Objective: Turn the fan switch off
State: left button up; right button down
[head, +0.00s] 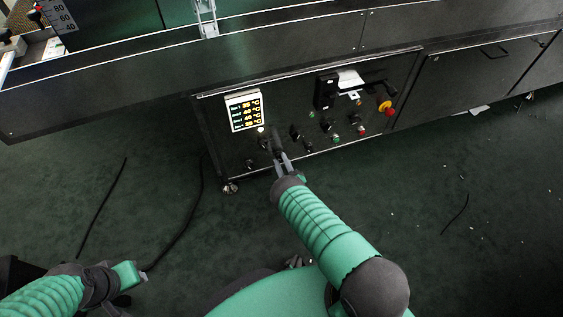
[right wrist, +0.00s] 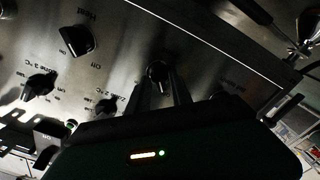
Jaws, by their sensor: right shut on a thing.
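The control panel (head: 310,115) of the dryer carries several dark knobs and a lit temperature display (head: 245,110). My right gripper (head: 279,158) reaches up to the lower left part of the panel. In the right wrist view its two fingers (right wrist: 163,92) are shut on a dark rotary knob (right wrist: 158,72). The label by this knob is hidden or too dim to read, so I cannot tell if it is the fan switch. A knob marked Heat (right wrist: 77,40) sits to its left. My left gripper (head: 128,275) is low at the left, away from the panel; its fingers are not clear.
Zone temperature knobs (right wrist: 40,86) are close to the held knob. A red and yellow emergency button (head: 385,107) is at the panel's right. The dryer's long frame (head: 120,85) overhangs the floor. Dark cables (head: 102,205) lie on the green floor.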

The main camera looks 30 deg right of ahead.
jog(key=shift+s+f+n, duration=0.1)
jog(key=shift+n, duration=0.2)
jog(key=c, duration=1.5)
grip_release()
pick_arm(q)
jog(key=shift+s+f, duration=0.1)
pick_arm(e)
jog(key=shift+o, duration=0.2)
jog(key=shift+a, duration=0.1)
